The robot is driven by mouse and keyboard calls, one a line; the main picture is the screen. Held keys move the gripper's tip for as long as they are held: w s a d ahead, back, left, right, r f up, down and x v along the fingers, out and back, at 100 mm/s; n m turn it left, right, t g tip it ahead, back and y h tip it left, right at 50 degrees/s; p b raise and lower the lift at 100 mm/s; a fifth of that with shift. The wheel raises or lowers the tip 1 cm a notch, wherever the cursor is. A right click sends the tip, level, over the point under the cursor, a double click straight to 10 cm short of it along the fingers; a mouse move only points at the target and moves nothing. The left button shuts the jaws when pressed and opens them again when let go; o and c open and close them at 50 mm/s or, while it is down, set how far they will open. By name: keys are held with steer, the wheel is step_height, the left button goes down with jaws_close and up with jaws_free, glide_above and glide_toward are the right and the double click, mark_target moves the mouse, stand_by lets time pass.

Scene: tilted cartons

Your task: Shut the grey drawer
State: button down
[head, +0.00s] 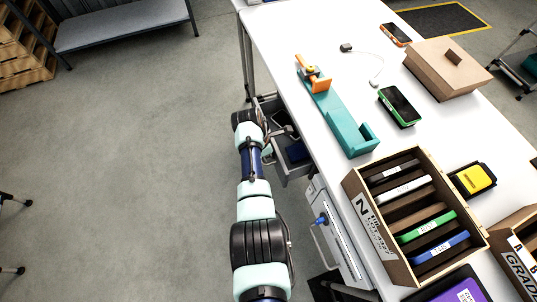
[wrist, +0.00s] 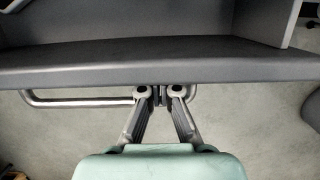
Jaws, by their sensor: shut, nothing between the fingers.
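The grey drawer (head: 294,172) stands pulled out from under the left edge of the white table, with a dark blue item (head: 297,152) inside. In the wrist view, the top edge of the drawer front (wrist: 100,65) runs across the picture, with part of the inside above it. A silvery bar handle (wrist: 75,98) shows below that edge. My gripper (wrist: 160,94) is shut and empty, with its fingertips at the drawer front, overlapping the handle near its right end. I cannot tell whether they touch it. In the head view my arm hides part of the drawer front.
The white table (head: 290,30) carries a teal holder (head: 345,125), a wooden crate (head: 365,215) of cartons, a green-edged device (head: 399,105) and a cardboard box (head: 440,70). A light cabinet (head: 340,240) stands below the table. The floor (head: 130,170) left of my arm is clear.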

steer(key=shift+r, duration=0.1)
steer(key=p+v, duration=0.9)
steer(key=p, duration=0.1)
steer(key=shift+r, duration=0.3)
steer(key=shift+a+r+p, duration=0.1)
steer(key=shift+r+p, duration=0.1)
steer(key=shift+p, duration=0.2)
steer(key=shift+f, duration=0.1)
